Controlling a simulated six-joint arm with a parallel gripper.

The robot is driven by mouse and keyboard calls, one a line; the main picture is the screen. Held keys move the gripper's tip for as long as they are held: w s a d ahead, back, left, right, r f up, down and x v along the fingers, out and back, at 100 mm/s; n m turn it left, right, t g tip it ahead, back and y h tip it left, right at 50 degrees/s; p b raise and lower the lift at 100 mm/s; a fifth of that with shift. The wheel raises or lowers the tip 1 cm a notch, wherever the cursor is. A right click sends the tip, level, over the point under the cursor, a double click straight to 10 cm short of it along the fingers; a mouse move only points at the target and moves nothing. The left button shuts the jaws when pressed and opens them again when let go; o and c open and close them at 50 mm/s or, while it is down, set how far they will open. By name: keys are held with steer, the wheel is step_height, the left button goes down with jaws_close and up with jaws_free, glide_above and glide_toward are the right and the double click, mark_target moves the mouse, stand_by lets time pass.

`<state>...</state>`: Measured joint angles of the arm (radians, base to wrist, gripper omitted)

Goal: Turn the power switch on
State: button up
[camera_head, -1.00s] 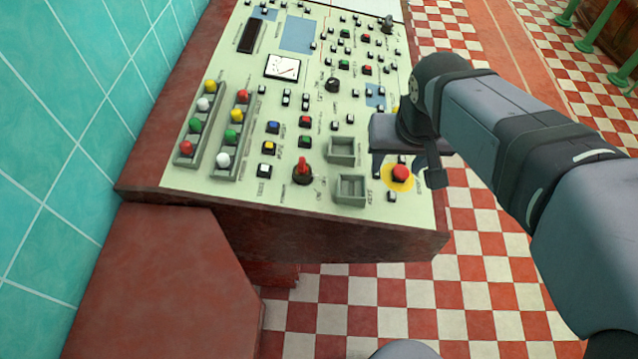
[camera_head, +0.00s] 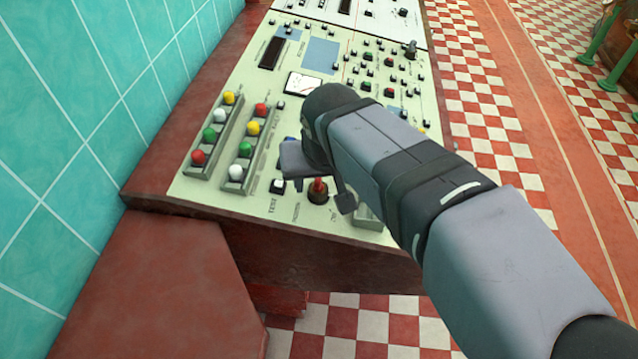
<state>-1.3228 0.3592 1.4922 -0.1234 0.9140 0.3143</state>
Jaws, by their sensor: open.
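The power switch (camera_head: 318,187) is a red lever on a dark round base near the front edge of the pale control panel (camera_head: 235,198). The lever stands up from its base; I cannot tell its on or off setting. My gripper (camera_head: 322,193) is open above the panel. In the picture its dark fingers appear to either side of the red lever, one at the left and one at the right. I see no contact with the lever, and the height of the fingers over the panel is hard to tell. My arm hides the panel to the right.
Two racks of coloured knobs (camera_head: 206,143) stand left of the switch. A white button (camera_head: 277,186) sits close by on the left. A dark knob (camera_head: 410,48) rises at the far right of the panel. A tiled wall (camera_head: 70,120) borders the left side.

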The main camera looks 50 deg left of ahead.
mark_target(315, 189)
steer(key=shift+x, duration=1.9)
steer(key=c, duration=1.1)
steer(key=shift+a+m+p, duration=0.1)
steer(key=shift+m+p, duration=0.2)
steer(key=shift+m, duration=0.3)
steer(key=shift+s+a+r+m+t+h+p, duration=0.1)
steer(key=shift+m+t+h+p, duration=0.2)
steer(key=shift+m, duration=0.6)
steer(key=shift+s+a+m+t+h+p, duration=0.15)
steer(key=shift+m+t, duration=0.25)
steer(key=shift+m, duration=0.5)
steer(key=shift+m+t+h+p, duration=0.4)
steer(key=shift+m+h+p, duration=0.4)
steer(key=shift+m, duration=1.4)
